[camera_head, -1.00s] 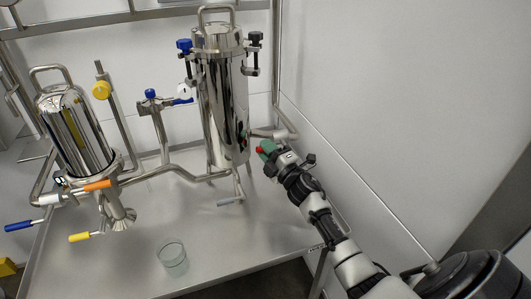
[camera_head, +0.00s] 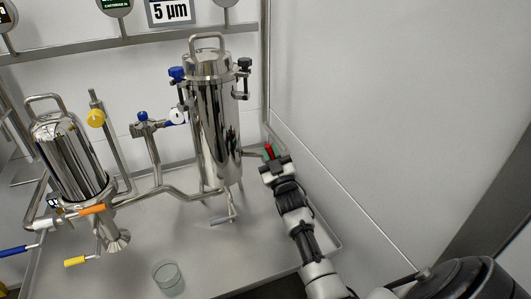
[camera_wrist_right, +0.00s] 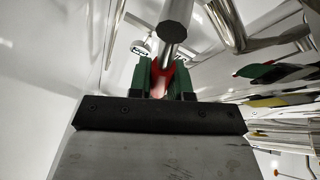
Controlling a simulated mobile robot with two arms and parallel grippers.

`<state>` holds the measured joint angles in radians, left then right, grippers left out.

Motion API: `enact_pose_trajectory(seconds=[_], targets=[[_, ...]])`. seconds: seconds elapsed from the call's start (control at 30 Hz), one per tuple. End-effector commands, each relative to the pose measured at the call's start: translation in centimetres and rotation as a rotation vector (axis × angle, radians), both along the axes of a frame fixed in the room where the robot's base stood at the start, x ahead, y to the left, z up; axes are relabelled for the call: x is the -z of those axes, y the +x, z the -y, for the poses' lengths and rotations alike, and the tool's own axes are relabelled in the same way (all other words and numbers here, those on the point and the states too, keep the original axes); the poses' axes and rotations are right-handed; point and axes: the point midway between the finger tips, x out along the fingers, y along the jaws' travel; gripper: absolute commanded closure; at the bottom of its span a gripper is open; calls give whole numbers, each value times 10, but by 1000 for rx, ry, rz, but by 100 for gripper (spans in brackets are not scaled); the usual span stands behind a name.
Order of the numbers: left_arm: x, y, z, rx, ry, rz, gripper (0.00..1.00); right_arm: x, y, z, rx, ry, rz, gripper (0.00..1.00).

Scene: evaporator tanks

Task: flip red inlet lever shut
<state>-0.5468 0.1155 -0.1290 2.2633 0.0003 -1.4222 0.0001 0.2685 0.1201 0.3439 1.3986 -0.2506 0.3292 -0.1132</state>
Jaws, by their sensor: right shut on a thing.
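The red inlet lever (camera_head: 268,149) shows as a small red piece at the right side of the tall steel tank (camera_head: 216,125), by a pipe. My right gripper (camera_head: 271,159) is at the lever, its arm coming in from the lower right. In the right wrist view, the green fingers of my right gripper (camera_wrist_right: 167,80) stand on both sides of the red lever (camera_wrist_right: 157,88) and are shut on it. A steel rod end (camera_wrist_right: 174,30) is just beyond the fingers. Most of the lever is hidden by the gripper. My left gripper is not in view.
A shorter tank (camera_head: 68,150) with orange, blue and yellow levers stands at the left. A glass beaker (camera_head: 168,278) is on the steel table (camera_head: 130,265) at the front. A bare wall (camera_head: 380,110) is close to the right of my arm.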

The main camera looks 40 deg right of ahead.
Motion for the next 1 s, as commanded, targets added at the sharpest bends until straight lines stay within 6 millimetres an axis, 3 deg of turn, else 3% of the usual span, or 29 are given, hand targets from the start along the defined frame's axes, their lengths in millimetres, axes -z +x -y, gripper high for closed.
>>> enact_pose_trajectory(seconds=[0.3, 0.5, 1.0], targets=[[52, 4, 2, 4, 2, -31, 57, -5, -4, 16, 1, 238, 54, 100], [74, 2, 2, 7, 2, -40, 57, -5, -5, 22, 0, 328, 75, 100], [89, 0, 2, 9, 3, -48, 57, -3, -6, 27, 0, 389, 89, 100]])
